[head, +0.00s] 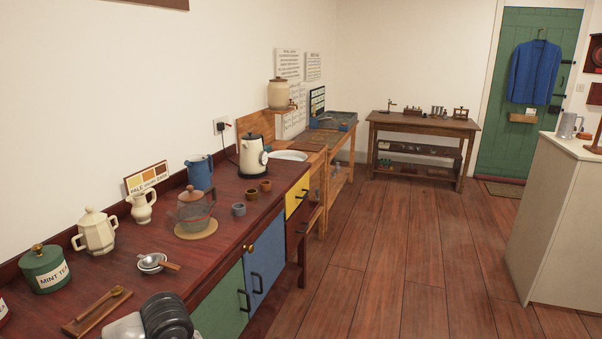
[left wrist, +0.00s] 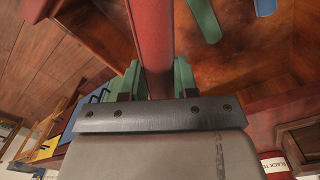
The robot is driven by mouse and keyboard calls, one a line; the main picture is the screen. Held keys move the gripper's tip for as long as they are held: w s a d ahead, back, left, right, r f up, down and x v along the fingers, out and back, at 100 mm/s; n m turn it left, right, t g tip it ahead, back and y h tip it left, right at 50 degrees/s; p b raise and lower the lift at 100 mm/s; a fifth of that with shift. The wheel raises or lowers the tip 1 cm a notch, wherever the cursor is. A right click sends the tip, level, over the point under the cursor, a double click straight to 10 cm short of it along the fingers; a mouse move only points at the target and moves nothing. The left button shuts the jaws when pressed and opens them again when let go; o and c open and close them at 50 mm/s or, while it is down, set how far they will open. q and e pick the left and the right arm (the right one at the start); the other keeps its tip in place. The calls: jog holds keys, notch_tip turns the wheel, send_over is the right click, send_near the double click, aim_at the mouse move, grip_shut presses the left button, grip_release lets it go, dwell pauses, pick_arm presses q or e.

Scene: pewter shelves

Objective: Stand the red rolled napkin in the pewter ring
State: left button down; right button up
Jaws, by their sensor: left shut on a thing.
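The red rolled napkin (left wrist: 152,40) shows in the left wrist view, running up from between the green fingers of my left gripper (left wrist: 156,82). The fingers are shut on it, one on each side. The napkin's far end is cut off by the top of the picture. In the head view a small grey cup-like piece (head: 239,209), which looks like the pewter ring, stands upright on the dark red counter. The napkin cannot be made out in the head view. My right gripper is in neither view.
Beside the grey piece stand two small brown pieces (head: 252,194) (head: 265,186). A glass teapot (head: 194,210) on a round mat is left of it, with a cream kettle (head: 252,156) behind. A strainer (head: 153,262) and wooden tray (head: 97,311) lie nearer. Floor (head: 390,260) right of the counter is clear.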

pick_arm(q)
jog(key=s+d+r+m+p, duration=0.1)
jog(key=s+d+r+m, duration=0.1)
jog(key=s+r+m, duration=0.2)
jog(key=s+m, duration=0.3)
jog(key=m, duration=0.1)
jog(key=shift+s+r, duration=0.2)
jog(key=shift+r, duration=0.2)
jog(key=shift+d, duration=0.15)
